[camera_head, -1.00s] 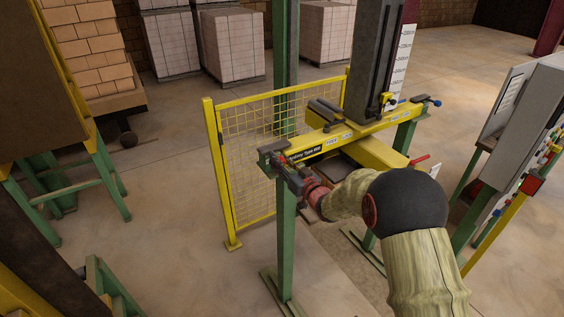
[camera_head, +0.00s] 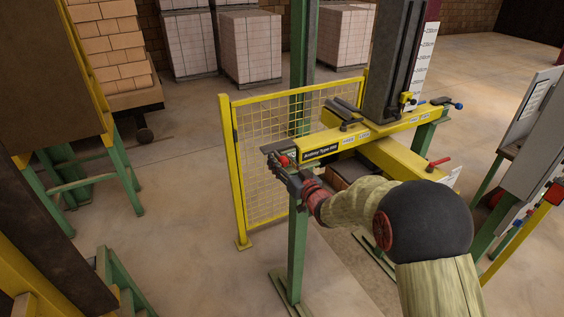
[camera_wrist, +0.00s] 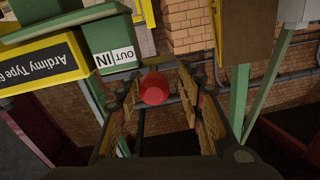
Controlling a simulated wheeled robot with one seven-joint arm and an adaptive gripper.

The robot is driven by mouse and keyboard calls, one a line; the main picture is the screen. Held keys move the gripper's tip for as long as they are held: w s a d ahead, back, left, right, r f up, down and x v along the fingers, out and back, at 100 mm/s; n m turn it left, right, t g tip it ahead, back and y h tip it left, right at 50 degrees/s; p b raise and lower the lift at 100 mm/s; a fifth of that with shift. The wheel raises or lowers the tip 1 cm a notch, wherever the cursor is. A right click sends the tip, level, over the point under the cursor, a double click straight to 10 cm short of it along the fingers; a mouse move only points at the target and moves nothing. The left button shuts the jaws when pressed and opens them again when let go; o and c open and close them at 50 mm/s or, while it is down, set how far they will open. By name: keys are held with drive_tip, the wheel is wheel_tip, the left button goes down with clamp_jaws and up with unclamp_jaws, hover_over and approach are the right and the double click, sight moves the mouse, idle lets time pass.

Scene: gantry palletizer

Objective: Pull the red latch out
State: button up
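My gripper (camera_head: 281,171) is at this beam end, just below the knob in the head view. In the wrist view my gripper (camera_wrist: 163,95) has its fingers apart, with gaps showing on both sides of the knob. Whether the knob is fully inside the grip depth is hard to tell.
The yellow beam (camera_head: 375,131) runs right from the knob, on a green post (camera_head: 297,255). A red lever (camera_head: 438,163) sticks up farther right. A yellow mesh fence (camera_head: 263,150) stands behind. A control cabinet (camera_head: 535,130) is at right.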

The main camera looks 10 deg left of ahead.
drive_tip(key=shift+o, duration=0.3)
drive_tip(key=shift+d, duration=0.15)
drive_tip(key=shift+s+d, duration=0.1)
drive_tip(key=v, duration=1.1)
drive_tip(key=shift+s+d, duration=0.15)
drive_tip(key=shift+s, duration=0.1)
drive_tip(key=shift+f, duration=0.1)
